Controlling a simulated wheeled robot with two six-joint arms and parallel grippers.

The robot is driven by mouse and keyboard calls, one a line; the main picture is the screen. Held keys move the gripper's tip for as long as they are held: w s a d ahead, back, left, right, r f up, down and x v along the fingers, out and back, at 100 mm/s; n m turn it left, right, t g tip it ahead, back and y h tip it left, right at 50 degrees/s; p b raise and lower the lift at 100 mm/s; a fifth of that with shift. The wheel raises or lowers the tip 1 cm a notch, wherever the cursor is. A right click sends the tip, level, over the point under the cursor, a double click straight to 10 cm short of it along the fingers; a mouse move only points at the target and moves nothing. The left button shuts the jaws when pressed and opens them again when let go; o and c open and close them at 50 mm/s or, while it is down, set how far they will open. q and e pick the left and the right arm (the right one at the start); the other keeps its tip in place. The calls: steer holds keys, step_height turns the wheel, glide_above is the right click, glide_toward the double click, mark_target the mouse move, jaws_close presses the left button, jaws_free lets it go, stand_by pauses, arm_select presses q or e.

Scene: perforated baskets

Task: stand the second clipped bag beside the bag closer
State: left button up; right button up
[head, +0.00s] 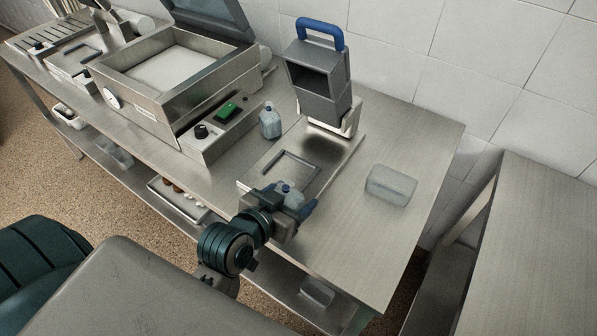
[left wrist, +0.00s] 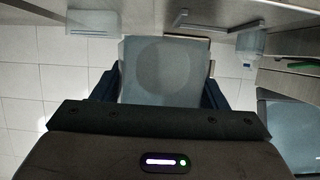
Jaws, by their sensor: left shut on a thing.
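My left gripper (head: 291,198) is shut on a clipped bag (head: 294,201), a pale translucent bag with a blue clip on top. It is held over the front edge of the steel table. In the left wrist view the bag (left wrist: 165,70) fills the space between the dark fingers. Another clipped bag (head: 270,124) stands upright farther back. It stands between a grey machine with a blue handle (head: 320,78) and an open-lidded steel machine with a knob and green button (head: 165,100). I cannot tell for certain which is the bag closer. My right gripper is not in view.
A clear box (head: 390,186) sits on the right of the table (head: 345,245). A flat plate with a raised rectangular frame (head: 291,170) lies before the blue-handled machine. Table space around the clear box is free. A lower shelf holds trays (head: 180,195).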

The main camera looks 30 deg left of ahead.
arm_select(q)
steer(key=shift+s, duration=0.15)
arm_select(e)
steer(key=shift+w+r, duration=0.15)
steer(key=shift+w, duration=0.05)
arm_select(q)
steer(key=w+r+n+y, duration=0.2)
steer(key=w+r, duration=0.1)
steer(key=w, duration=1.1)
steer(key=shift+m+h, duration=0.9)
steer(key=s+f, duration=0.1)
steer(key=s, duration=0.3)
steer(key=s+f, duration=0.1)
steer(key=s, duration=0.3)
steer(key=s+f, duration=0.1)
steer(key=s, duration=0.4)
steer(key=shift+s, duration=0.55)
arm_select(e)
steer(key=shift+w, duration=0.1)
arm_select(q)
steer(key=shift+w, duration=0.1)
